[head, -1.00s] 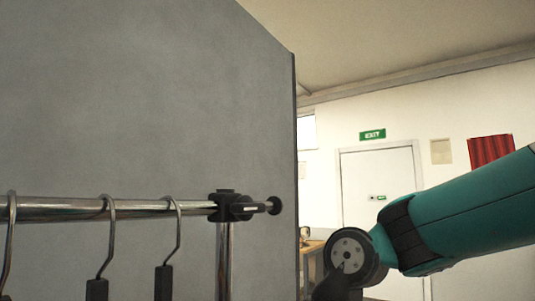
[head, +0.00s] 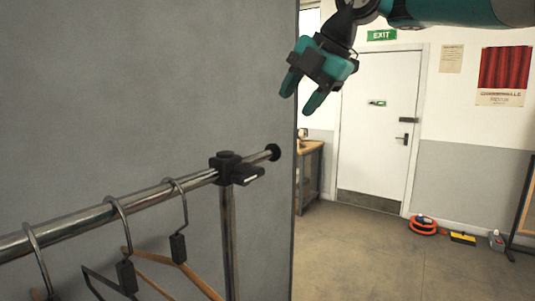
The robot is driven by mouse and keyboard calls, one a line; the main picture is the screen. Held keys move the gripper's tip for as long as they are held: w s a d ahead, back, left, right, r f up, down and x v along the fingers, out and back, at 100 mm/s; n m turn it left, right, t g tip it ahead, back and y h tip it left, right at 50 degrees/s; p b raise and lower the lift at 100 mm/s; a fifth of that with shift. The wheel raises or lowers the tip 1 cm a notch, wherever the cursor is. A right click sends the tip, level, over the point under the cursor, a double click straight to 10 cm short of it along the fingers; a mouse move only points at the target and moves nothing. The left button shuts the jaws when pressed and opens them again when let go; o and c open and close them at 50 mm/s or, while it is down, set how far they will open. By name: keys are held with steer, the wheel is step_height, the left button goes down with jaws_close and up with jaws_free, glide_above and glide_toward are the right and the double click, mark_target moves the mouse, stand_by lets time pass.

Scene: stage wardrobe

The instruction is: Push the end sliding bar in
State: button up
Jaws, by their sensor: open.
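The end sliding bar (head: 262,156) is a thin chrome rod with a round black end cap (head: 273,152). It sticks out a short way to the right of the black clamp (head: 228,168) at the top of the rack's upright post (head: 228,240). A black lever (head: 248,175) with a pale stripe juts from the clamp to the right. My gripper (head: 300,100), with teal fingers, is open and empty. It appears above and slightly right of the end cap in the picture, apart from it, fingers pointing down and left.
Several hangers (head: 125,265) hang on the thicker chrome rail (head: 90,218) left of the clamp. A large grey panel (head: 120,90) stands behind the rack. Right of it are open floor (head: 370,250), a white door (head: 380,120) and an orange cable reel (head: 422,226) by the wall.

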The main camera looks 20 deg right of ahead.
mark_target(266, 153)
steer(key=x, duration=1.3)
steer(key=shift+s+f, duration=0.1)
jaws_close()
